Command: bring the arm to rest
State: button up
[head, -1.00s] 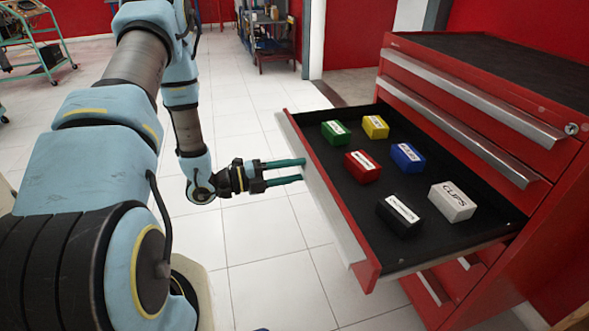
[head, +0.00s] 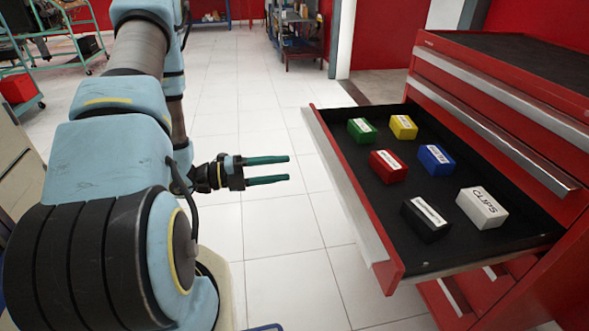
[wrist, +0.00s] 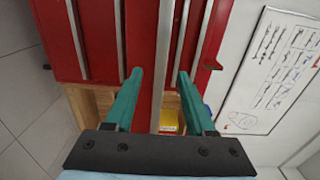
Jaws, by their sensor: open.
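My gripper (head: 289,168) is open and empty, with two green fingers pointing right toward the open drawer. In the head view it is left of the drawer front, with a gap of floor between them. The red tool cabinet (head: 505,70) stands at the right with one drawer (head: 345,190) pulled out. In the wrist view my gripper (wrist: 160,75) shows its fingers spread, with the red cabinet (wrist: 100,45) ahead of them.
The drawer holds a green box (head: 361,130), yellow box (head: 403,127), red box (head: 388,166), blue box (head: 436,159), black box (head: 426,219) and white CLIPS box (head: 481,207). Tiled floor (head: 285,235) left of the drawer is clear. Carts (head: 65,35) stand at the back left.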

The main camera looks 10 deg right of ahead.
jog(key=shift+a, duration=0.35)
jog(key=w+a+r+n+t+y+p, duration=0.1)
jog(key=w+r+n+t+y+p, duration=0.2)
jog(key=w+n+t+y, duration=0.45)
jog(key=w+a+r+n+y+p, duration=0.3)
jog(key=w+a+r+n+y, duration=0.3)
jog(key=a+n, duration=0.3)
jog(key=s+a+r+n+g+y+p, duration=0.1)
jog(key=s+a+r+n+y+p, duration=0.25)
jog(key=s+a+r+n, duration=0.55)
jog(key=s+d+r+n+g, duration=0.1)
jog(key=s+n+g, duration=0.1)
jog(key=s+n, duration=0.2)
jog(key=s+d+r+n+g+p, duration=0.1)
jog(key=s+d+r+n+g, duration=0.1)
jog(key=s+n, duration=0.3)
jog(key=shift+s+n+y, duration=0.2)
jog(key=shift+n+y, duration=0.2)
jog(key=shift+n, duration=0.15)
